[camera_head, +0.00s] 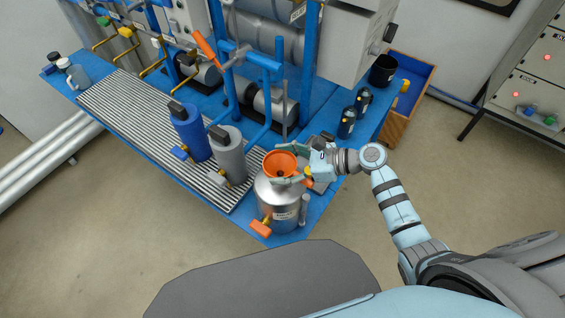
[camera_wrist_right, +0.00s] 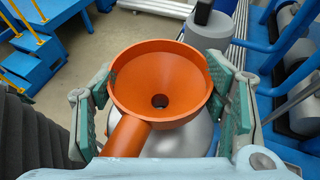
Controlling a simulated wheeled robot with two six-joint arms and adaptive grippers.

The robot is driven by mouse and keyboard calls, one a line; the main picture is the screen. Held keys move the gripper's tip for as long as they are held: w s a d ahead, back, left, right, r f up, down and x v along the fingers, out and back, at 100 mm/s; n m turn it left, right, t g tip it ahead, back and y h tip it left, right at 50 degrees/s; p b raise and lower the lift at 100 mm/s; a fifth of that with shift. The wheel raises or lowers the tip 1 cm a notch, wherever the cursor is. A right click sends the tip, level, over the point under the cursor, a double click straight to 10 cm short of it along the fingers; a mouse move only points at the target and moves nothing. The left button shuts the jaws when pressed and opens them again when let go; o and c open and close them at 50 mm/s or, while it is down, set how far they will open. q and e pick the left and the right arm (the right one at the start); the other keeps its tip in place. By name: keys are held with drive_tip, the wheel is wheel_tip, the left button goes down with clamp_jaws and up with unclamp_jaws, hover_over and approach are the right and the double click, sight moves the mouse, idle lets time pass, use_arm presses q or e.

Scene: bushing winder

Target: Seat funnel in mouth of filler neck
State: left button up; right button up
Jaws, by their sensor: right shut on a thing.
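The orange funnel (camera_head: 280,164) is over the top of a silver metal can (camera_head: 278,205) near the front corner of the blue bench. My right gripper (camera_head: 284,165) is shut on the funnel, with green finger pads on opposite sides of its bowl. In the right wrist view the funnel (camera_wrist_right: 160,80) looks about level, its dark outlet hole near the middle and a round orange handle pointing toward my palm. The can's shoulder (camera_wrist_right: 190,138) shows below the funnel. The filler neck is hidden under it, so I cannot tell whether the spout is inside. My left gripper is out of view.
A grey canister (camera_head: 228,155) and a blue canister (camera_head: 190,132) stand on the ribbed rack left of the can. An orange-handled tap (camera_head: 260,228) sticks out at the can's base. Several dark bottles (camera_head: 347,122) stand behind my right wrist. Blue posts rise behind.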

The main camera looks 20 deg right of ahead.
drive_tip(key=shift+f, duration=0.2)
drive_tip(key=o, duration=1.4)
drive_tip(key=shift+o, duration=0.2)
drive_tip(key=v, duration=1.2)
